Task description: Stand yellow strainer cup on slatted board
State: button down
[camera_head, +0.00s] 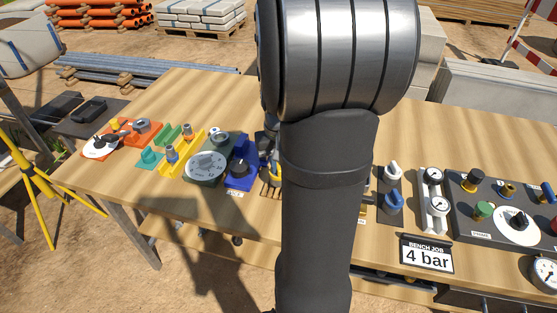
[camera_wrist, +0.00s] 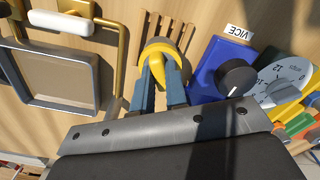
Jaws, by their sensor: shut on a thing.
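The yellow strainer cup (camera_wrist: 163,46) is between the fingertips of my gripper (camera_wrist: 160,74) in the wrist view. The gripper is shut on it, and the fingers hide part of the cup. The slatted board (camera_wrist: 178,31), made of narrow wooden slats, shows just beyond the cup. The cup overlaps the board's near part in this view; I cannot tell whether it touches the slats. In the head view my arm hides most of this spot. Only a sliver of yellow (camera_head: 276,171) and a few slats (camera_head: 265,190) show beside the arm.
A blue vice block (camera_wrist: 222,68) with a black knob stands close right of the cup in the wrist view, with a grey dial beyond it. A metal-framed tray (camera_wrist: 60,75) and brass pipe lie to the left. Gauges and valves (camera_head: 433,200) fill the bench's right side.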

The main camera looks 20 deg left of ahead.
jog(key=shift+f, duration=0.15)
jog(key=shift+f, duration=0.8)
jog(key=c, duration=0.9)
grip_release()
jog(key=shift+r, duration=3.5)
notch_tip(320, 180, up, 17)
jog(key=shift+r, duration=0.2)
